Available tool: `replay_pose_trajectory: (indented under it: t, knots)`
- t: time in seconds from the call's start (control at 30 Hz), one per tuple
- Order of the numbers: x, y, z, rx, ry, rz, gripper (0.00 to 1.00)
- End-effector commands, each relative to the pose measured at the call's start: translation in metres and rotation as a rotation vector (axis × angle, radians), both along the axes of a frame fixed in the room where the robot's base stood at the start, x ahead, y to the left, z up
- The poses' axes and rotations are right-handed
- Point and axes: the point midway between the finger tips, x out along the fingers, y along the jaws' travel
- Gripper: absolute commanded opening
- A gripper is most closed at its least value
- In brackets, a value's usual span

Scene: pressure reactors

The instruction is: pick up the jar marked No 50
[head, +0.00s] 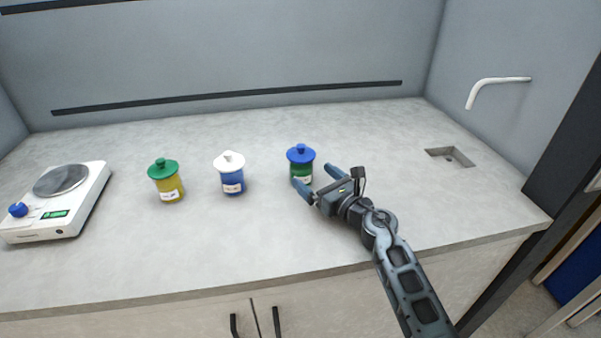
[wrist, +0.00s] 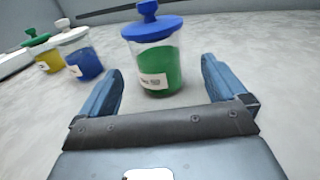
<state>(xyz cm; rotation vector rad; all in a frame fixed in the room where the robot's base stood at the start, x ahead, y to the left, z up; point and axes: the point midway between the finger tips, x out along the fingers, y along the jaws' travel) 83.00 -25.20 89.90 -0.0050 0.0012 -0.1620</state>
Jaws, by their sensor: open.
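Three lidded jars stand in a row on the grey worktop. The jar with a blue lid and green contents (head: 301,169) is the rightmost; it is upright, just ahead of my gripper (head: 318,181). In the wrist view this jar (wrist: 160,68) stands beyond and between the open fingers (wrist: 163,85), with nothing gripped. A white-lidded jar with blue contents (head: 232,178) stands to its left. A green-lidded jar with yellow contents (head: 169,185) stands farther left. Each jar has a small white label, too small to read, so I cannot tell which is No 50.
A white hotplate-like device (head: 57,201) with a blue knob sits at the far left of the worktop (head: 230,250). A recessed drain (head: 451,157) and a white spout (head: 494,83) are at the right. The back wall is behind the jars. The worktop's front middle is clear.

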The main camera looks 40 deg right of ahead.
Motion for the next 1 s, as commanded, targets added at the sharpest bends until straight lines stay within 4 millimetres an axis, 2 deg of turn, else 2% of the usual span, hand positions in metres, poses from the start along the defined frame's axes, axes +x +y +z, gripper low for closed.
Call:
replay_pose_trajectory:
  t: [0.43, 0.57, 0.77, 1.0]
  knots:
    - [0.055, -0.006, 0.003, 0.004, -0.002, 0.002, 0.98]
    - [0.062, -0.007, 0.003, 0.004, -0.002, 0.0, 0.98]
    - [0.063, -0.007, 0.003, 0.005, -0.002, 0.0, 0.98]
    - [0.062, -0.007, 0.003, 0.005, -0.002, 0.001, 0.77]
